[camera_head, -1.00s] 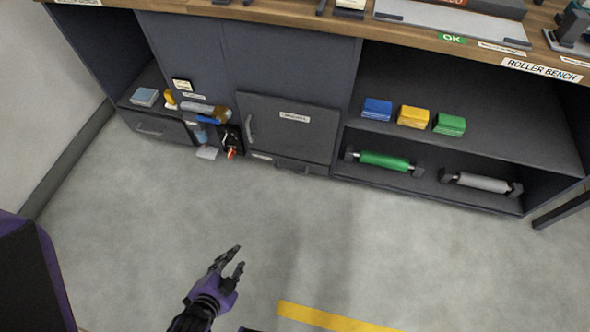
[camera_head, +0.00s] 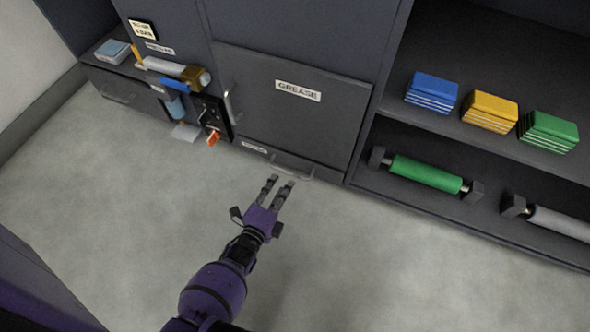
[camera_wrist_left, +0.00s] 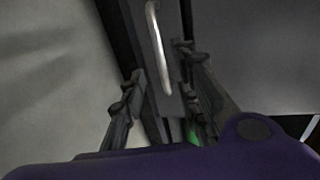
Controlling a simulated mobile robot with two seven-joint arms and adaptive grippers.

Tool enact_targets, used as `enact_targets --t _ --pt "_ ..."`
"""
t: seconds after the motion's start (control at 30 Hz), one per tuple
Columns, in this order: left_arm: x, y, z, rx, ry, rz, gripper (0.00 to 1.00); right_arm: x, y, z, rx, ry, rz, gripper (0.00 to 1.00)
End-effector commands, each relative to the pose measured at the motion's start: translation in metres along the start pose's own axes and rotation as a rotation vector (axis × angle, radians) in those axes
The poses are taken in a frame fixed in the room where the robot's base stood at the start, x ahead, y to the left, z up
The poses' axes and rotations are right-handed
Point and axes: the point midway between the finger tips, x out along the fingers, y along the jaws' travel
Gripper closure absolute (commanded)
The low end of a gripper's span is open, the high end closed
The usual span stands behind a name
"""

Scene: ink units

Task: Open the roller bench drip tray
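A low dark drawer front (camera_head: 268,158) lies at floor level under the grease cabinet. My right gripper is not in view.
The grease door (camera_head: 285,105) above is shut, its handle (camera_head: 229,104) sticking out. Right are shelves with a blue box (camera_head: 431,93), a green roller (camera_head: 425,174) and a grey roller (camera_head: 555,222). The floor in front is clear.

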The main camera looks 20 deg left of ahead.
Motion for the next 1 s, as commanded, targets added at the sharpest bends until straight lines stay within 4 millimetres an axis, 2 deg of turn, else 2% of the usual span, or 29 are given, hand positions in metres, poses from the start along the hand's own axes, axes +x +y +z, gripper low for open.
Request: enact_targets --t 0.17,0.3,0.53,0.9,0.93,1.0 --pt "0.018 0.0 0.0 0.008 0.0 -0.006 0.71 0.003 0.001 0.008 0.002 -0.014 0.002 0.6" --pt "0.042 0.001 0.0 0.006 0.001 -0.005 0.71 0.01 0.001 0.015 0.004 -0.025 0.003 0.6" --pt "0.072 0.0 0.0 0.006 0.0 -0.003 0.71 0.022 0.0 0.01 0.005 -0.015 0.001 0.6" --pt "0.079 0.0 0.0 0.005 0.0 -0.002 0.71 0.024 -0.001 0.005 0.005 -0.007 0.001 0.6" --pt "0.079 0.0 0.0 0.005 0.0 -0.002 0.72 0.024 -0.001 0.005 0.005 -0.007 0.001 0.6" --pt "0.079 0.0 0.0 0.005 0.0 -0.002 0.81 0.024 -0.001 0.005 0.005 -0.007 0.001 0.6"
